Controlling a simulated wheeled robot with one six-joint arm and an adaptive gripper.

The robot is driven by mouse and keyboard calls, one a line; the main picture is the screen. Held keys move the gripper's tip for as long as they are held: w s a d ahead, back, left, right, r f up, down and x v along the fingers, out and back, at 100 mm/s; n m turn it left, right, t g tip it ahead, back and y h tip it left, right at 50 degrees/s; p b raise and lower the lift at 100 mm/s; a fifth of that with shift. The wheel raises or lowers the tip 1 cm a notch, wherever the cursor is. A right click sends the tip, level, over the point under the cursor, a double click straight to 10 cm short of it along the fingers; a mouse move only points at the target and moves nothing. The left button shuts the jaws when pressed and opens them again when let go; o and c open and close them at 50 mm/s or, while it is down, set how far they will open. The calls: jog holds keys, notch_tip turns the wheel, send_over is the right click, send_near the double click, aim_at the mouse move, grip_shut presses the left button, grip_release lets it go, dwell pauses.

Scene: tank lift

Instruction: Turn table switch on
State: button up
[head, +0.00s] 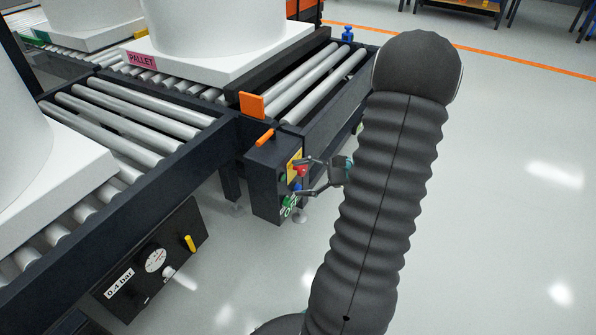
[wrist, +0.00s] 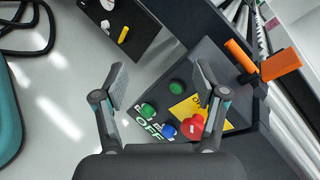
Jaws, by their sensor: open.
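The dark control box (head: 262,186) hangs at the end of the roller table, and it fills the middle of the wrist view (wrist: 215,65). Its face carries a green button (wrist: 177,87), a green knob (wrist: 147,111), a blue knob (wrist: 168,131) and a red mushroom button (wrist: 192,127) on a yellow plate (wrist: 187,108). A white "OFF" label (wrist: 150,128) is beside the green and blue knobs. I cannot tell which is the table switch. My gripper (head: 304,177) is open and empty in front of the face, its fingers (wrist: 162,82) apart on either side of the controls.
An orange lever (head: 265,137) and an orange plate (head: 252,105) stick up by the box. The roller table (head: 140,110) bears white pallets with large white tanks. A gauge panel (head: 150,262) with a yellow handle is at lower left. The floor at right is clear.

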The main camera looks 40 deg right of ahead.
aim_at(305, 171)
jog(key=s+d+f+m+t+h+b, duration=0.1)
jog(key=s+d+f+m+t+h, duration=0.1)
jog(key=d+f+m+t, duration=0.3)
jog(key=s+d+f+m+t+h, duration=0.1)
jog(key=s+d+f+m+h, duration=0.15)
jog(key=d, duration=0.55)
jog(key=shift+n, duration=0.35)
jog(key=b+x, duration=0.1)
jog(key=x, duration=1.3)
jog(key=shift+w+a, duration=0.1)
jog(key=shift+w, duration=0.05)
jog(key=shift+y, duration=0.25)
jog(key=c, duration=1.2)
